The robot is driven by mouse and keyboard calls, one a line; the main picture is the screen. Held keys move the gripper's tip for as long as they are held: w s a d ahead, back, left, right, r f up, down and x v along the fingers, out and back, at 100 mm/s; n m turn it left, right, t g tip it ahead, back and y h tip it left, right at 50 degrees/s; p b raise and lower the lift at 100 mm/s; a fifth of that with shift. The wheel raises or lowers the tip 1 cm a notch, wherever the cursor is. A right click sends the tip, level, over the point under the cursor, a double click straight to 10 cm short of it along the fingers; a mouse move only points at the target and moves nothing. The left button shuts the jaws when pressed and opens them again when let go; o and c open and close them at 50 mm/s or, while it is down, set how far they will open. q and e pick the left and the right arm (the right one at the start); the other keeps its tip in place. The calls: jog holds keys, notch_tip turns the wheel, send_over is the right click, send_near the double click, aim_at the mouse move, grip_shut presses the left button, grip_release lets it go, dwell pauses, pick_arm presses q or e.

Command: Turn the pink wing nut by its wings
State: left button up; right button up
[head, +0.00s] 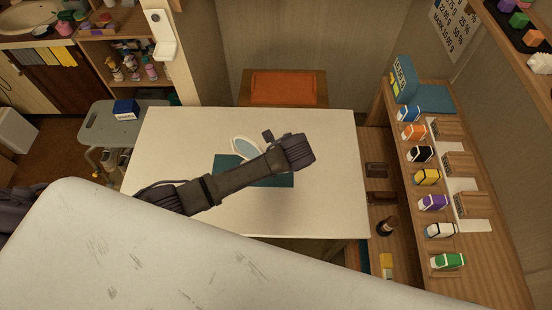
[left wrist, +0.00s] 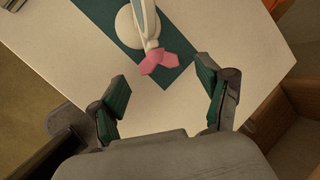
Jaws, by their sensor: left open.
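The pink wing nut (left wrist: 158,62) shows in the left wrist view, on a white stand with a round base (left wrist: 127,28) that rests on a dark teal mat (left wrist: 180,75). Its two wings spread left and right. My left gripper (left wrist: 162,98) is open and empty, its fingertips apart and short of the wing nut. In the head view my left arm reaches over the white table, and the gripper end hides the wing nut. An oval mirror (head: 247,147) shows behind the arm, above the teal mat (head: 227,163). My right gripper is in neither view.
The white table (head: 330,210) is mostly clear around the mat. A wooden shelf on the right carries several coloured cartons (head: 426,177). A grey cart (head: 110,125) with a blue box (head: 125,109) stands at left.

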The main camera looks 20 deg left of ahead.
pick_arm(q)
jog(key=x, duration=0.2)
jog(key=shift+a+f, duration=0.1)
jog(key=shift+f, duration=0.2)
jog(key=shift+c, duration=0.2)
jog(key=c, duration=1.1)
jog(key=shift+c, duration=0.2)
